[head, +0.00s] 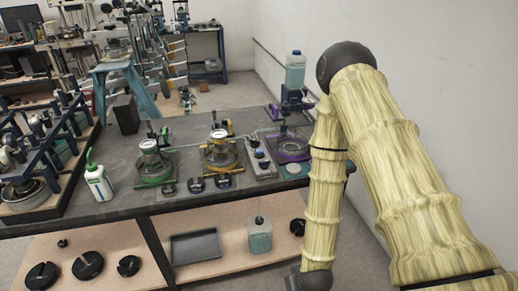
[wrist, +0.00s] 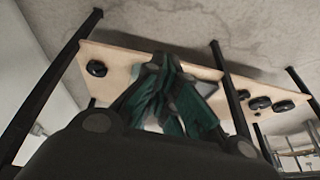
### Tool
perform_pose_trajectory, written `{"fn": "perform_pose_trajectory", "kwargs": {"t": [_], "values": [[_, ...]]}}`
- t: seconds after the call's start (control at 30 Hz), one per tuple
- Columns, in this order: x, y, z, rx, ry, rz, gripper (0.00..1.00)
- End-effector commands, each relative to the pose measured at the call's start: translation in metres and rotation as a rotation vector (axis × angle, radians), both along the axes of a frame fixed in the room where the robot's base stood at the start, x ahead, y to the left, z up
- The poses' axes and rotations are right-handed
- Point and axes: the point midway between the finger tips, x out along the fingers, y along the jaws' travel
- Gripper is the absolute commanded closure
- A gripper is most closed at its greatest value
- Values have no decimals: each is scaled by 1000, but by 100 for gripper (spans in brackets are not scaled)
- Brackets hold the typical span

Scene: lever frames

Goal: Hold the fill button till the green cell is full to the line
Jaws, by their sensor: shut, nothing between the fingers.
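The green cell (head: 153,166) is a round glass vessel with green trim, standing on the dark bench top at the left of a row. Its liquid level and the line are too small to read. A narrow grey control box (head: 261,165) with small buttons stands right of the yellow-trimmed cell; I cannot tell which is the fill button. In the head view my arm comes down at the right, its wrist low in front of the bench; my fingers are out of that view. In the wrist view my gripper (wrist: 172,105) is shut and empty, with the bench's lower shelf beyond it.
A yellow-trimmed cell (head: 219,153) and a purple-trimmed cell (head: 291,148) share the bench. A bottle of bluish liquid (head: 295,70) stands raised behind them. A white bottle (head: 98,179) stands left. The lower shelf (head: 110,243) holds black discs, a tray and a jar.

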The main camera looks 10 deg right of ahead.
Motion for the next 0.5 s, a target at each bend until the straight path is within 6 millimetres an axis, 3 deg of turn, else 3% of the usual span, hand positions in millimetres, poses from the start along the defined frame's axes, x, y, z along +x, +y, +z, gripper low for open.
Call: {"fn": "perform_pose_trajectory", "kwargs": {"t": [0.03, 0.2, 0.5], "values": [[24, 3, 9, 7, -54, 1, 100], [93, 9, 49, 14, -221, 12, 100], [200, 14, 143, 9, -517, 18, 100]]}}
